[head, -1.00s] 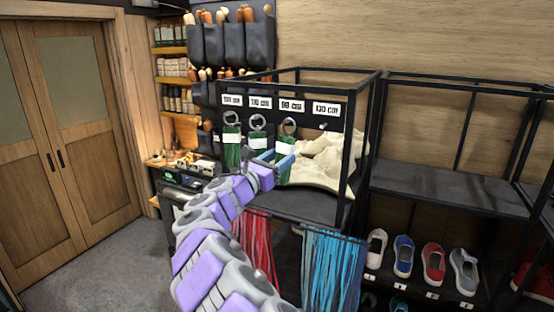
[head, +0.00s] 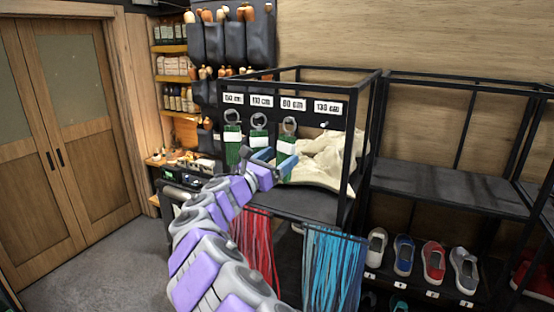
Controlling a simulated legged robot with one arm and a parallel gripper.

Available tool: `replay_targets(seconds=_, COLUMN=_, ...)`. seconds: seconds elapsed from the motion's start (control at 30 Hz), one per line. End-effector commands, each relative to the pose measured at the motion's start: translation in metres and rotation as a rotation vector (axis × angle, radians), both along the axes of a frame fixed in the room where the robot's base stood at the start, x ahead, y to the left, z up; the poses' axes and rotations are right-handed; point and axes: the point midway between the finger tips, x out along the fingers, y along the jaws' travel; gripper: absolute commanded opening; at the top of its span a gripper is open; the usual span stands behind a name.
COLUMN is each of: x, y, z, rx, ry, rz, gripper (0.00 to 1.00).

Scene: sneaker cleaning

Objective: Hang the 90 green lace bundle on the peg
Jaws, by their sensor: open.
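Three green lace bundles with white bands and grey rings hang in a row in the black frame, under small white length labels. The third bundle (head: 286,147) hangs by its ring (head: 289,125) below the third label (head: 292,104), which seems to read 90 cm. Its lower end is partly hidden by my gripper. My gripper (head: 273,160) is open, with its blue fingers close to that lower end; I cannot tell whether they touch it. The other bundles are the left one (head: 232,145) and the middle one (head: 258,143). The peg (head: 324,125) under the 130 cm label is bare.
Cream cloth (head: 318,162) lies on the shelf behind and right of the bundles. Red laces (head: 254,245) and blue laces (head: 331,270) hang below. A black rack (head: 440,187) with shoes stands at right. The frame's uprights enclose the pegs.

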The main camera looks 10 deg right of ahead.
Motion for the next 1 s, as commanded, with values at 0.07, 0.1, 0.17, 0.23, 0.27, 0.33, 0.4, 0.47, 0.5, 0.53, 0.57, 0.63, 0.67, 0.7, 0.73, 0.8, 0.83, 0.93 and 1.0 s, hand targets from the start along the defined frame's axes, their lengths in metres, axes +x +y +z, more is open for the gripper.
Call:
replay_targets(seconds=0.07, x=-0.006, y=0.01, z=-0.002, rx=-0.001, ry=0.0, rz=0.003, gripper=0.84)
replay_targets(seconds=0.1, x=-0.011, y=0.015, z=-0.003, rx=-0.002, ry=-0.001, rz=0.003, gripper=0.84)
replay_targets(seconds=0.17, x=-0.019, y=0.025, z=-0.005, rx=-0.003, ry=-0.003, rz=0.004, gripper=0.84)
replay_targets(seconds=0.23, x=-0.028, y=0.038, z=-0.008, rx=-0.004, ry=-0.003, rz=0.006, gripper=0.84)
replay_targets(seconds=0.27, x=-0.032, y=0.044, z=-0.01, rx=-0.003, ry=-0.004, rz=0.006, gripper=0.84)
replay_targets(seconds=0.33, x=-0.041, y=0.056, z=-0.013, rx=-0.003, ry=-0.004, rz=0.005, gripper=0.84)
replay_targets(seconds=0.4, x=-0.051, y=0.067, z=-0.017, rx=-0.002, ry=-0.002, rz=0.004, gripper=0.84)
replay_targets(seconds=0.47, x=-0.058, y=0.077, z=-0.02, rx=-0.002, ry=-0.001, rz=0.005, gripper=0.84)
replay_targets(seconds=0.5, x=-0.063, y=0.085, z=-0.022, rx=-0.002, ry=0.0, rz=0.007, gripper=0.84)
replay_targets(seconds=0.53, x=-0.067, y=0.089, z=-0.023, rx=-0.003, ry=0.001, rz=0.007, gripper=0.84)
replay_targets(seconds=0.57, x=-0.071, y=0.094, z=-0.025, rx=-0.002, ry=0.001, rz=0.006, gripper=0.84)
replay_targets(seconds=0.63, x=-0.08, y=0.103, z=-0.027, rx=-0.002, ry=-0.001, rz=0.005, gripper=0.84)
replay_targets(seconds=0.67, x=-0.083, y=0.107, z=-0.028, rx=-0.002, ry=-0.001, rz=0.004, gripper=0.84)
replay_targets(seconds=0.7, x=-0.087, y=0.111, z=-0.029, rx=-0.001, ry=0.0, rz=0.003, gripper=0.84)
replay_targets(seconds=0.73, x=-0.09, y=0.114, z=-0.03, rx=0.0, ry=-0.001, rz=0.002, gripper=0.84)
replay_targets(seconds=0.8, x=-0.095, y=0.12, z=-0.031, rx=-0.001, ry=-0.001, rz=0.003, gripper=0.84)
replay_targets(seconds=0.83, x=-0.096, y=0.122, z=-0.032, rx=-0.001, ry=-0.001, rz=0.003, gripper=0.84)
replay_targets(seconds=0.93, x=-0.1, y=0.126, z=-0.033, rx=0.002, ry=0.001, rz=0.001, gripper=0.84)
replay_targets(seconds=1.0, x=-0.103, y=0.121, z=-0.035, rx=0.016, ry=-0.005, rz=-0.011, gripper=0.84)
